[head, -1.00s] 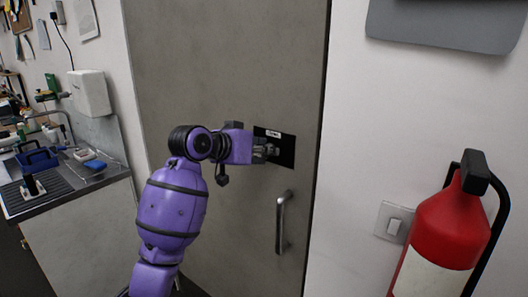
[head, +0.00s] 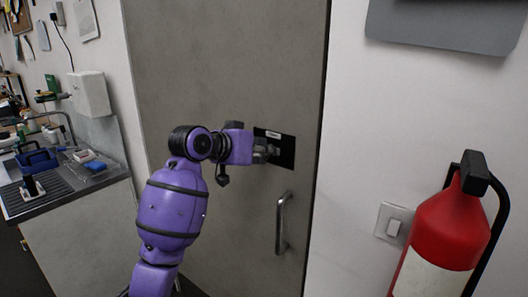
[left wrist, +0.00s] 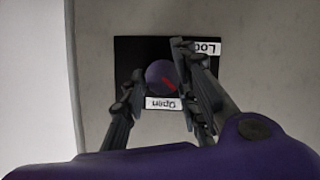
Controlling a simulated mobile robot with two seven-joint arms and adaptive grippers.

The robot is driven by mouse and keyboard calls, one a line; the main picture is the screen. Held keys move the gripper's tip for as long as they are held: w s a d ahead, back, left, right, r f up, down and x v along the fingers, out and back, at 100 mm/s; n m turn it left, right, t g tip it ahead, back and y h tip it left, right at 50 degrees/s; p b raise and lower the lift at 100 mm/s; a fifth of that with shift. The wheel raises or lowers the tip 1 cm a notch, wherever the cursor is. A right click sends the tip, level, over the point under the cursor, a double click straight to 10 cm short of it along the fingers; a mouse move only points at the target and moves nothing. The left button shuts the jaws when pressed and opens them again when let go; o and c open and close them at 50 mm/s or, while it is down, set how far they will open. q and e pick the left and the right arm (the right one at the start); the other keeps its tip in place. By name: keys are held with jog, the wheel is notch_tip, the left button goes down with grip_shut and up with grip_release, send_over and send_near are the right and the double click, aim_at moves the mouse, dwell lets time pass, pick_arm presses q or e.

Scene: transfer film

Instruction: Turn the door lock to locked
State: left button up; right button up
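The door lock is a black plate (head: 284,152) on the grey door, above the handle. In the left wrist view its round purple knob (left wrist: 156,74) has a red mark slanting toward the lower right. An upside-down "Open" label (left wrist: 164,103) lies below the knob. A second label starting "Loc" (left wrist: 208,47) is at the upper right, partly hidden by a finger. My left gripper (head: 268,150) is at the plate; in the left wrist view its fingers (left wrist: 158,68) straddle the knob, with a small gap showing on the left. My right gripper is not in view.
A metal door handle (head: 282,222) sits below the lock. A red fire extinguisher (head: 440,228) and a light switch (head: 394,224) are on the right. A sink counter (head: 75,185) with several items stands left of the door.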

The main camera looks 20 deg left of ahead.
pick_arm(q)
jog(key=shift+o, duration=0.9)
jog(key=shift+s+d+r, duration=0.1)
jog(key=shift+d, duration=0.15)
jog(key=shift+a, duration=0.1)
jog(key=v, duration=1.2)
